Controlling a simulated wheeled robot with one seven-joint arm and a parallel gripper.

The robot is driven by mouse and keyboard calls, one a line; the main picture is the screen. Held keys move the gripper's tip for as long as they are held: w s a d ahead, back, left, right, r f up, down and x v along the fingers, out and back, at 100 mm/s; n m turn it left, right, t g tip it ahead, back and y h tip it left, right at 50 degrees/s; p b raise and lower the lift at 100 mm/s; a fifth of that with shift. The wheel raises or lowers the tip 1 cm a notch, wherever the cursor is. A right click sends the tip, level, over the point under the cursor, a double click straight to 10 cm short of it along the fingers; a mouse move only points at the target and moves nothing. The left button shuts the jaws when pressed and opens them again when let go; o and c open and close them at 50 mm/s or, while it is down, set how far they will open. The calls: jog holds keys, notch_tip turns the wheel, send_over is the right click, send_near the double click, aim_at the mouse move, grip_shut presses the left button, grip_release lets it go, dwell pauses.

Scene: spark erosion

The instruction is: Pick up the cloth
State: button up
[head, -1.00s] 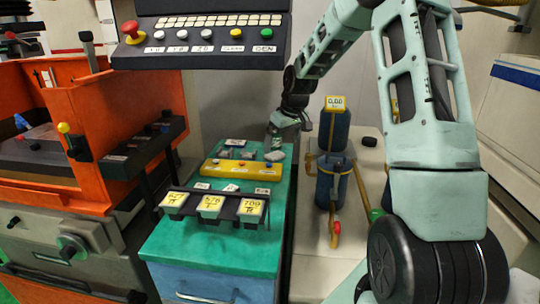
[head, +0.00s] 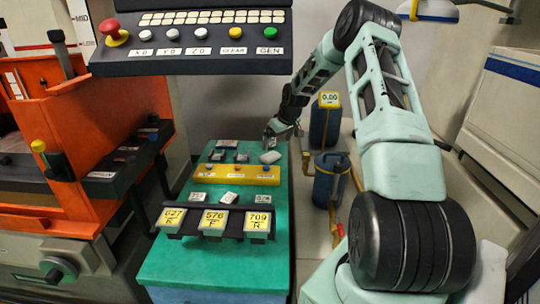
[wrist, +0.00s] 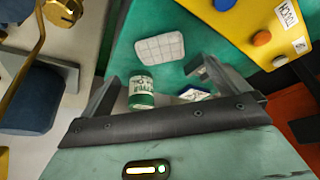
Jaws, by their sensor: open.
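The cloth is a pale, grid-patterned pad (wrist: 160,47) lying flat on the green bench top. In the head view, the cloth (head: 270,157) is at the far right of the bench, behind the yellow block. My gripper (wrist: 157,78) is open, its two fingers spread and empty. The cloth lies ahead of the fingertips, apart from them. In the head view, my gripper (head: 284,132) hangs just behind the cloth, at the bench's far end. A small green and white labelled bottle (wrist: 141,91) shows between the fingers, nearer the palm.
The yellow block (head: 237,174) with buttons stands in front of the cloth. A dark rack (head: 222,211) with numbered yellow tags is at the front. A blue-and-white card (wrist: 194,95) lies near one finger. Blue canisters (head: 331,178) stand to the right. A control panel (head: 190,35) overhangs the bench.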

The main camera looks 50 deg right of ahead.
aim_at(271, 155)
jog(key=x, duration=0.3)
jog(key=shift+w+f+p, duration=0.1)
jog(key=shift+f+p, duration=0.1)
jog(key=shift+p, duration=0.2)
jog(key=shift+p+x, duration=1.3)
jog(key=shift+x, duration=1.3)
jog(key=shift+w, duration=0.15)
jog(key=c, duration=1.1)
jog(key=shift+r, duration=0.15)
notch_tip(271, 155, up, 10)
jog(key=b, duration=0.3)
jog(key=shift+o, duration=1.4)
jog(key=shift+c, duration=0.5)
